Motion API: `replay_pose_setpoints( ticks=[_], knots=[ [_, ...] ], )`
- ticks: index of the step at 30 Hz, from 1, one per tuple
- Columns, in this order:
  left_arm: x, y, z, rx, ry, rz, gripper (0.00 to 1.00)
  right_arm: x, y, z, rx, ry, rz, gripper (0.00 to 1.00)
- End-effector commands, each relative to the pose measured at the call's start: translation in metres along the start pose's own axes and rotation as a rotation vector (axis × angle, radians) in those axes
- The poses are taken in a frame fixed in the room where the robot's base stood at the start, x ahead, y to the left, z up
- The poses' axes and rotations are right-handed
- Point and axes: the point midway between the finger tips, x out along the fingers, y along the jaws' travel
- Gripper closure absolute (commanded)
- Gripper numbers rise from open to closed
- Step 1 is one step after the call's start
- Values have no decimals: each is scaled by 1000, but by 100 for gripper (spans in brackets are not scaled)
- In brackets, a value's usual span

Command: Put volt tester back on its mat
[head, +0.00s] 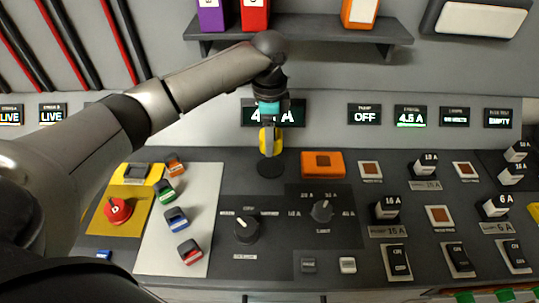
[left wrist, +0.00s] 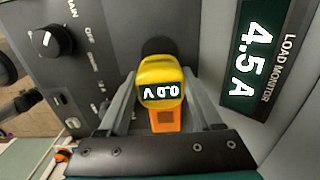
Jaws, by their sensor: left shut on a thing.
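The volt tester (head: 264,141) is yellow and roughly upright in the head view. I cannot tell whether the tester touches the mat. My right gripper is not in view.
An orange box (head: 322,163) stands close to the right of the mat. Knobs (head: 246,231) and (head: 322,210) sit in front. The load monitor panel (head: 292,113) is on the wall behind. Colored clips (head: 176,219) and a red knob (head: 118,210) are at left. A shelf (head: 300,31) hangs above.

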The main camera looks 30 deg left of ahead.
Motion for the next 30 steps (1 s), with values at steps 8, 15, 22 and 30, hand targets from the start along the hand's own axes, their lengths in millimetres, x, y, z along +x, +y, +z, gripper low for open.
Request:
replay_pose_setpoints(
  ticks=[8, 15, 22, 30],
  knots=[
    [38, 1, 0, 0, -1, 3, 86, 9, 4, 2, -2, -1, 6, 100],
    [60, 0, 0, 1, 1, -2, 86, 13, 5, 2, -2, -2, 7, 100],
    [59, 0, 0, 1, 1, -2, 86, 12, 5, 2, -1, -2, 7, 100],
    [63, 0, 0, 0, 0, 0, 19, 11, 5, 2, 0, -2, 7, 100]
  ],
)
